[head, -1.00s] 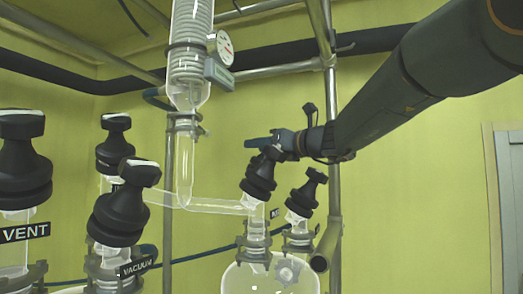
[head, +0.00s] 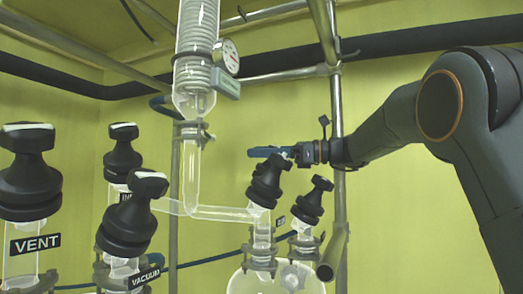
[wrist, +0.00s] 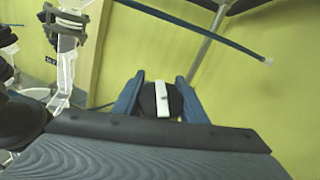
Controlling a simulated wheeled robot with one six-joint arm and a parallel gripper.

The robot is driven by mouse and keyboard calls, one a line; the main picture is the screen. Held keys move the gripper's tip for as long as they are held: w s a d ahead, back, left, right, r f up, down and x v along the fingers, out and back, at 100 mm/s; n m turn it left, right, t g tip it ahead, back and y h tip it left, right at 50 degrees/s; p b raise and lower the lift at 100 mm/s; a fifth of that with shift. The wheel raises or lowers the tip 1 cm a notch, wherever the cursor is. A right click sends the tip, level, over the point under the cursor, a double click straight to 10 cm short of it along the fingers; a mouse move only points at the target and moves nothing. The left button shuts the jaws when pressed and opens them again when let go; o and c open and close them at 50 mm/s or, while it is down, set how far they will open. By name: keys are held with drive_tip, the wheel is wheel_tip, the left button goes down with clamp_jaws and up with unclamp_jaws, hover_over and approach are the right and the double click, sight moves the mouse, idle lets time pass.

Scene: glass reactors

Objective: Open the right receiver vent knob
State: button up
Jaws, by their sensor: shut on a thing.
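My gripper (head: 272,153) has blue fingers and is at the top of a black knob (head: 266,184) on the glass neck right of the centre column. In the wrist view the fingers of my gripper (wrist: 160,92) stand on both sides of a black knob (wrist: 162,101) with a white bar on top, and are shut on it. The bar runs roughly upright between the fingers. The knob's lower body is hidden in the wrist view. A label beside its neck is too small to read.
Another black knob (head: 312,200) stands close on the right. Black knobs on glass necks stand at left, near a VENT label (head: 36,242) and a VACUUM label (head: 146,278). A metal pole (head: 339,110) rises behind my gripper. A glass column (head: 196,60) with a gauge (head: 229,54) hangs left.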

idle(0.3)
drive_tip(key=o, duration=1.1)
drive_tip(key=shift+c, duration=0.2)
wheel_tip(320, 180, up, 10)
drive_tip(key=shift+b, duration=0.35)
